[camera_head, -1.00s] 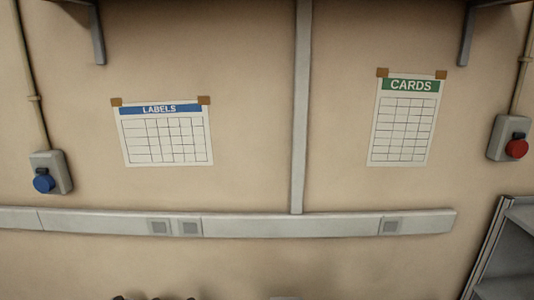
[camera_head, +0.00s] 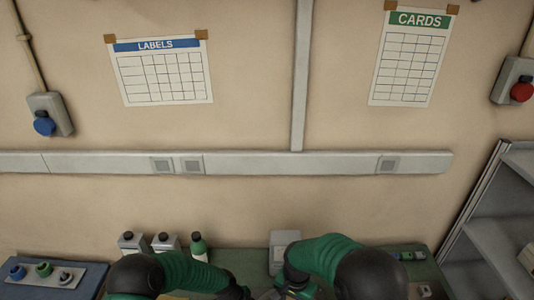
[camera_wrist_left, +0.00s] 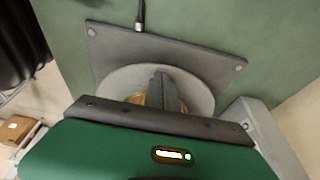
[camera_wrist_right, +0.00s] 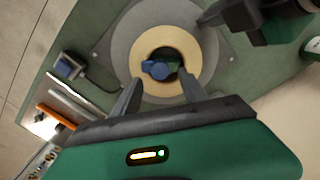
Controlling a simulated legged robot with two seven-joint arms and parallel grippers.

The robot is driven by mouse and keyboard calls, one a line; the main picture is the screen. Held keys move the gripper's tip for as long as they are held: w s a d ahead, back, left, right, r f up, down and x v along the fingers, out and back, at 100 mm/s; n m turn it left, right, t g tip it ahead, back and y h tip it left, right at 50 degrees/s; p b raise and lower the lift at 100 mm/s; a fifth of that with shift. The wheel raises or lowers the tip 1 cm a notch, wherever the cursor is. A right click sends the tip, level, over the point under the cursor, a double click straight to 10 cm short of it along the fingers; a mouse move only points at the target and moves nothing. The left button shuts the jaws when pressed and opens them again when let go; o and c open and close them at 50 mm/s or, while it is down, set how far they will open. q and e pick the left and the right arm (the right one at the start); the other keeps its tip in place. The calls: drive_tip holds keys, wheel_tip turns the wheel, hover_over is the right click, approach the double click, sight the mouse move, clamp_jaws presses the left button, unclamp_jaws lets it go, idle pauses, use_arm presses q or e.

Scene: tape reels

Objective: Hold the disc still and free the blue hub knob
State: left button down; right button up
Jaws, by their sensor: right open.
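In the right wrist view the grey disc (camera_wrist_right: 124,45) has a cream ring around its centre and sits on a grey plate. The blue hub knob (camera_wrist_right: 155,70) shows inside the ring's dark opening. My right gripper (camera_wrist_right: 158,90) is open, its fingers apart over the near part of the disc, with the knob beyond and nothing between them. My left gripper (camera_wrist_right: 207,17) reaches over the disc's far right rim. In the left wrist view its fingers look close together over the disc (camera_wrist_left: 120,82); their grip on the rim is hidden. In the head view the disc is hidden by my arms.
A small boxed device with a cable (camera_wrist_right: 68,66) lies left of the plate. Shelving (camera_head: 490,235) stands right.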

use_arm(q)
drive_tip(key=shift+s+a+f, duration=0.1)
drive_tip(key=shift+s+f, duration=0.1)
use_arm(e)
drive_tip(key=shift+f, duration=2)
